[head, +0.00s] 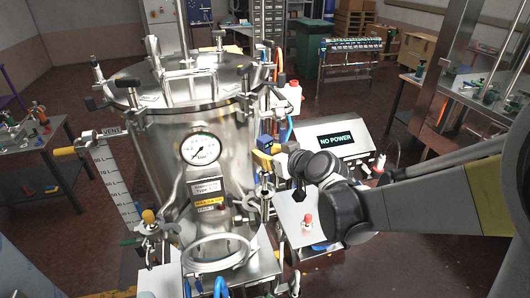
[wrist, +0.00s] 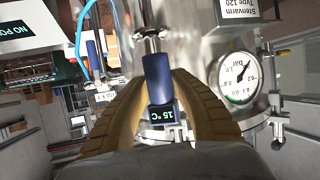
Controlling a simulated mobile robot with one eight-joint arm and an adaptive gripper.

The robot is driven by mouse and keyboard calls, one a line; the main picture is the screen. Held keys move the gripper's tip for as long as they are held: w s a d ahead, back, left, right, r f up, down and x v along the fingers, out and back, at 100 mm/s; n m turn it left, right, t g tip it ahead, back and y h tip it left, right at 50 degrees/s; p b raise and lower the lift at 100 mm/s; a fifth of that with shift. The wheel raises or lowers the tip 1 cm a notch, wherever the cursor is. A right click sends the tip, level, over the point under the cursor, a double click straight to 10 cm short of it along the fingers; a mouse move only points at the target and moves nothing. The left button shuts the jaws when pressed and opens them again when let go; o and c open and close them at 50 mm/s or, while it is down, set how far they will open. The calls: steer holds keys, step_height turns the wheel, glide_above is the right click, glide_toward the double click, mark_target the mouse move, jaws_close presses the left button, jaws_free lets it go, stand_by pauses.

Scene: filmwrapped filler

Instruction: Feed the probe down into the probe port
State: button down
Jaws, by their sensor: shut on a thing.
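The probe (wrist: 158,78) has a dark blue handle with a small display reading 15 °C. In the wrist view it stands between the tan fingers of my gripper (wrist: 160,112), which is shut on it. A bright metal stem and collar (wrist: 153,38) show at the handle's far end. I cannot tell whether they belong to the probe or the port. In the head view, the blue top of the probe (head: 265,142) shows at my gripper (head: 264,158), close to the right side of the steel tank (head: 150,140). The probe's tip and the port opening cannot be made out.
The tank's pressure gauge (wrist: 237,80) is close on the right in the wrist view. A second blue-handled item (wrist: 92,50) is at the left. A console reading NO POWER (head: 335,139) stands behind my wrist.

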mark_target(266, 177)
steer(key=shift+f+b, duration=3.35)
steer(key=shift+f, duration=0.5)
steer(key=shift+f, duration=0.1)
steer(key=shift+f+b, duration=0.3)
steer(key=shift+b, duration=0.15)
steer(key=shift+f, duration=0.2)
steer(key=c, duration=1.1)
jaws_free()
steer(key=v, duration=1.2)
steer(key=shift+b, duration=0.3)
